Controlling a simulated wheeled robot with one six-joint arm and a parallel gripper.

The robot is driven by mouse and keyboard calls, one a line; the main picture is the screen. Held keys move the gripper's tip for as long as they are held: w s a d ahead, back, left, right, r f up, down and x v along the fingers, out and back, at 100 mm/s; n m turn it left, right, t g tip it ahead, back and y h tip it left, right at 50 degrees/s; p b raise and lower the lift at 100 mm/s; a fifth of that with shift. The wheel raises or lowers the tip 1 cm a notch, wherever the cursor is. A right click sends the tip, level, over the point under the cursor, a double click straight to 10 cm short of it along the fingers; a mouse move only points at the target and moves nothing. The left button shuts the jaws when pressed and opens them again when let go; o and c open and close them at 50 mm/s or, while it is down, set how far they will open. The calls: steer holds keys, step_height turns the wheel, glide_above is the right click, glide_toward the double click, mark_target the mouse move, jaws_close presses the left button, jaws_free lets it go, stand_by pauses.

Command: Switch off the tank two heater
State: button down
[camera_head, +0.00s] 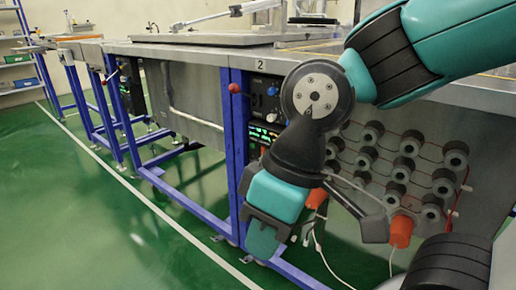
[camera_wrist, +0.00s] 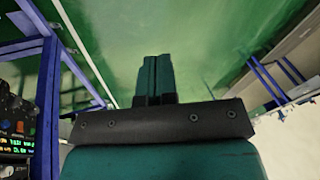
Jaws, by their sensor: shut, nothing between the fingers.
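The tank two control panel (camera_head: 264,98) is set into the front of the bench under the label "2". I cannot tell which control is the heater switch. My gripper (camera_head: 262,243) points down, below and in front of the panel and apart from it. Its teal fingers (camera_wrist: 155,80) are together and empty.
A red-ball lever (camera_head: 235,88) sticks out left of the panel. Blue frame legs (camera_head: 238,150) stand close to my gripper. Orange-capped parts (camera_head: 401,232) and cables hang at the right, before rows of round fittings (camera_head: 408,146). The green floor (camera_head: 75,200) at left is clear.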

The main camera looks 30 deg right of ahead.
steer(key=w+d+r+m+t+h+p, duration=0.1)
steer(key=w+d+m+h+p, duration=0.2)
steer(key=w+p, duration=0.9)
steer(key=w+d+f+t+h+p, duration=0.1)
steer(key=w+d+f+h, duration=0.1)
steer(key=w, duration=0.5)
steer(key=w+d+f+h+p, duration=0.2)
steer(key=w+h, duration=0.2)
steer(key=w, duration=0.3)
steer(key=w+d+f+t+h+p, duration=0.1)
steer(key=w+d+f+h+p, duration=0.1)
steer(key=w+h, duration=0.2)
steer(key=shift+w+d+t, duration=0.3)
steer(key=shift+w, duration=1.3)
